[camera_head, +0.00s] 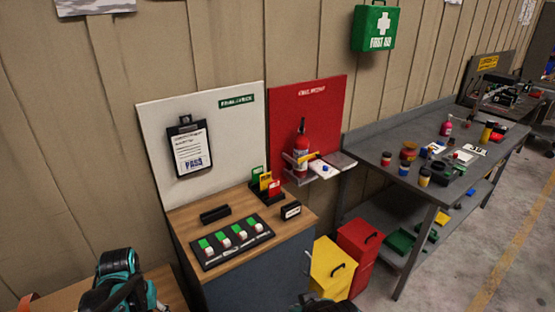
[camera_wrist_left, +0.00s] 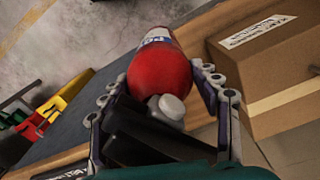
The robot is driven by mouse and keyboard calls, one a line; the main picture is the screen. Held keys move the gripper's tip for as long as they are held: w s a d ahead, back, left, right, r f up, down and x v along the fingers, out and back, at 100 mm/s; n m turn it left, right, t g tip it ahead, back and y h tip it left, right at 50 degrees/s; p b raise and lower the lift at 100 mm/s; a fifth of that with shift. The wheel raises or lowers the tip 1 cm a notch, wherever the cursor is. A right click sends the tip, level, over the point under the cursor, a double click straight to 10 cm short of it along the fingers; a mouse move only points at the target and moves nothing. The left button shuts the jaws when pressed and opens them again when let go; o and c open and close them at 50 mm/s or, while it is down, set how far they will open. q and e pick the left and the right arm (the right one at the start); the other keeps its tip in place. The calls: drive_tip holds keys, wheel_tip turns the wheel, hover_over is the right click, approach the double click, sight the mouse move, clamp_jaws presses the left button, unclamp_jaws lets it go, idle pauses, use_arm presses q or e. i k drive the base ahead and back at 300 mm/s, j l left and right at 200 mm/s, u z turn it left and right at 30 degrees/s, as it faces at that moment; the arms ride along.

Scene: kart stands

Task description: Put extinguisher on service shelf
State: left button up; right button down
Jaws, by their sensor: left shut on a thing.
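My left gripper (camera_wrist_left: 160,80) is shut on a red extinguisher (camera_wrist_left: 160,72), with one finger on each side of its body. My right gripper's fingers are not seen.
A wooden-topped counter (camera_head: 185,218) holds a switch panel (camera_head: 230,240). Yellow (camera_head: 330,270) and red (camera_head: 358,245) bins stand beside it. A grey workbench (camera_head: 450,185) with several jars has a lower shelf. A cardboard box (camera_wrist_left: 270,75) lies right of my left gripper.

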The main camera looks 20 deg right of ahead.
sight(341, 161)
drive_tip(key=l+z, duration=0.2)
drive_tip(key=z, duration=0.85)
drive_tip(key=i+l, duration=1.35)
drive_tip(key=i, duration=0.25)
drive_tip(key=i+l, duration=0.7)
drive_tip(key=i+l+z, duration=0.05)
drive_tip(key=i, duration=0.05)
